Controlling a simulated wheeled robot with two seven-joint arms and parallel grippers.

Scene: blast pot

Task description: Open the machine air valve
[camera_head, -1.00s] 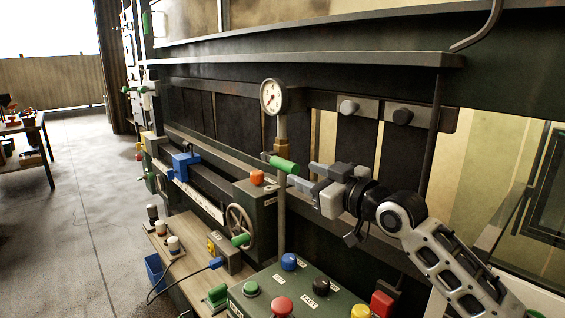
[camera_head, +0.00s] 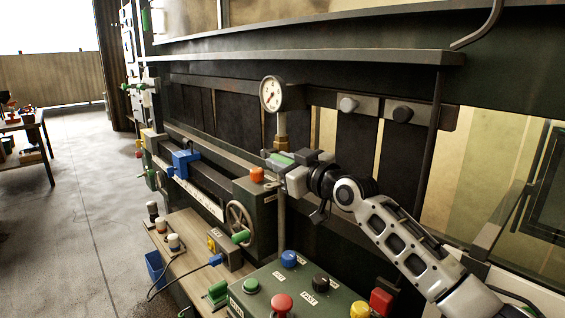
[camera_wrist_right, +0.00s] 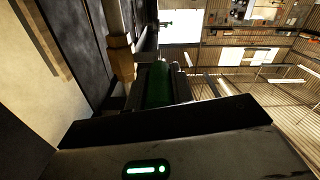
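The machine air valve's green handle (camera_head: 284,157) sticks out from the upright pipe (camera_head: 281,205) below the pressure gauge. My right gripper (camera_head: 288,160) is at this handle, with grey fingers beside it that hide part of the green. In the right wrist view the green handle (camera_wrist_right: 157,85) lies between the dark fingers, in front of the brass fitting (camera_wrist_right: 120,57). I cannot tell whether the fingers press on it. My left gripper is not in view.
The pressure gauge (camera_head: 272,95) is just above the valve. A control panel (camera_head: 300,295) with several coloured buttons lies below my right arm. A handwheel (camera_head: 239,222) with a green grip stands to the lower left. The floor at the left (camera_head: 75,210) is clear.

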